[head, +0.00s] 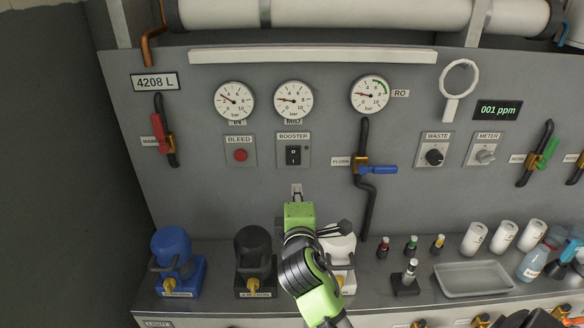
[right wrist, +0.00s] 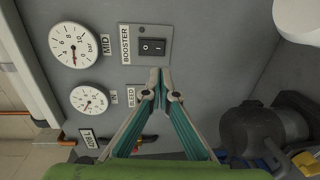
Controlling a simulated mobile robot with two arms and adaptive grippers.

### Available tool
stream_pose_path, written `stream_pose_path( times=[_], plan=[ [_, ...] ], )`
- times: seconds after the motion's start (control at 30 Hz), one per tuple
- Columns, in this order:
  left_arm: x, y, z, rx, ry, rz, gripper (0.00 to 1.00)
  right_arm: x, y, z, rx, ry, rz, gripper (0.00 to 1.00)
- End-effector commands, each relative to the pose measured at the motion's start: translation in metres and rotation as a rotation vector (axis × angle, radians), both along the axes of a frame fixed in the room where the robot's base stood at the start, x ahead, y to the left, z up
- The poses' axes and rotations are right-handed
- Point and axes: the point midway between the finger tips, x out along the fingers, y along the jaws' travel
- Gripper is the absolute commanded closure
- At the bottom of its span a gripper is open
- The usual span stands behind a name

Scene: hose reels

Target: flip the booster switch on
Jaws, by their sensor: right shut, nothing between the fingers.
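The booster switch (head: 293,155) is a black rocker on a grey plate on the wall panel, under the label BOOSTER. It also shows in the right wrist view (right wrist: 152,47), with small white marks on the rocker. I cannot tell which way the rocker is tipped. My right gripper (head: 297,188) is just below the switch plate in the head view, apart from the rocker as far as I can see. In the right wrist view its two fingertips (right wrist: 160,72) meet, with nothing between them, near the plate's edge.
The red bleed button (head: 240,155) sits left of the switch. A blue-handled flush valve (head: 377,169) and its black pipe are to the right. Gauges (head: 293,99) are above. Blue (head: 172,255) and black (head: 253,255) pump units stand on the bench below.

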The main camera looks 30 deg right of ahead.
Motion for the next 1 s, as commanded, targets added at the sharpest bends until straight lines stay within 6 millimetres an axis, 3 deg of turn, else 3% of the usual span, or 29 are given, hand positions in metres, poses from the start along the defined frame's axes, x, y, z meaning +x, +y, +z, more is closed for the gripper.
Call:
stream_pose_path(
  times=[0.27,0.8,1.0],
  plan=[
    [0.0,-0.002,0.005,-0.002,0.0,0.0,0.67,0.011,-0.006,0.0,-0.001,0.002,0.0,1.0],
    [-0.001,-0.002,0.031,-0.002,0.0,0.001,0.67,0.091,-0.055,-0.011,0.003,0.002,0.001,1.0],
    [-0.001,-0.002,0.038,-0.002,0.0,0.001,0.67,0.11,-0.067,-0.015,0.002,0.002,0.0,1.0]
  ],
)
